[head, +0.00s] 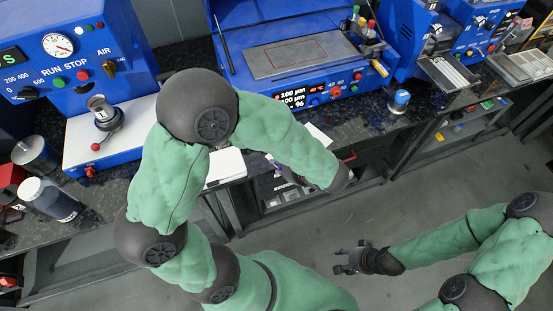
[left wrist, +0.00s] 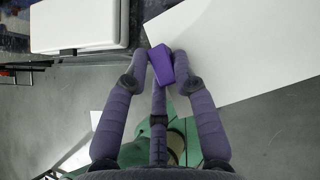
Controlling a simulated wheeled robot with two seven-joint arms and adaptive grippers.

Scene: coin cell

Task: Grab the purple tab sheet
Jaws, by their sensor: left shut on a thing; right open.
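The purple tab (left wrist: 160,64) is between the fingertips of my left gripper (left wrist: 161,70) in the left wrist view. My left gripper is shut on it. A large white sheet (left wrist: 245,45) spreads out to the right from beside the tab; the fingers partly cover where the two meet. In the head view my left forearm hides most of the left gripper, and only small pale pieces show around it. My right gripper (head: 352,259) is open and empty, above the grey floor at the lower right.
A white block-like pad (left wrist: 80,25) lies at the upper left of the wrist view. A blue press with a metal plate (head: 300,55) stands on the dark bench behind my left arm. A blue-capped jar (head: 399,101) stands near the bench edge. The floor around my right gripper is clear.

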